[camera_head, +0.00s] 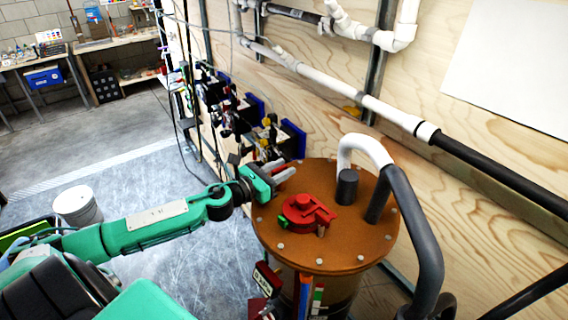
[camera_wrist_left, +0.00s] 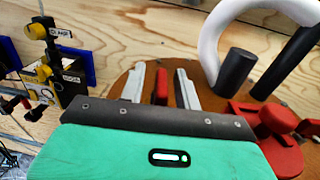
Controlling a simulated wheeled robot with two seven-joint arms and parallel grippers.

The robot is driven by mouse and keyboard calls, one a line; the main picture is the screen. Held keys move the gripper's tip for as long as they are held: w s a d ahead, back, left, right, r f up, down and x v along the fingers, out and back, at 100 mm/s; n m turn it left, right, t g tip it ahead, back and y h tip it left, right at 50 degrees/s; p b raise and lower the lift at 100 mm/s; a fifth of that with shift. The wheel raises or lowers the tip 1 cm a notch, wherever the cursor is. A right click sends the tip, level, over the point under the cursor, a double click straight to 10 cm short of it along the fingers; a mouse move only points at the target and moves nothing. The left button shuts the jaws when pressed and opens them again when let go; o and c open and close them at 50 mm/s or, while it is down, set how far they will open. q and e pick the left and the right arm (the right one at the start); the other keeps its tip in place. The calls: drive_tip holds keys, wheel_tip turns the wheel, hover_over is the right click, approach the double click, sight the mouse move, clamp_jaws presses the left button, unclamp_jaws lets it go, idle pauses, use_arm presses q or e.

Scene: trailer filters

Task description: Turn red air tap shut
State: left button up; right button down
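A red tap-like fitting (camera_head: 306,211) with a round knob and a flat arm sits on the brown round lid (camera_head: 345,250) of a tank. It also shows at the right edge of the left wrist view (camera_wrist_left: 278,122). My left gripper (camera_head: 284,171) is over the lid's far left edge, up and left of the fitting and apart from it. Its two pale fingers (camera_wrist_left: 160,80) are spread. A small red piece (camera_wrist_left: 161,86) shows between them; I cannot tell whether it is touched or what it belongs to. My right gripper is out of view.
A white and grey hose (camera_head: 410,215) and a dark stub (camera_head: 347,187) rise from the lid. Valves with blue backs (camera_head: 292,138) line the wooden wall behind the gripper. Pipes run along the wall. A white bucket (camera_head: 76,205) stands on the floor at left.

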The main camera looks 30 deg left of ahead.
use_arm(q)
drive_tip(key=shift+w+d, duration=0.2)
drive_tip(key=shift+w, duration=0.3)
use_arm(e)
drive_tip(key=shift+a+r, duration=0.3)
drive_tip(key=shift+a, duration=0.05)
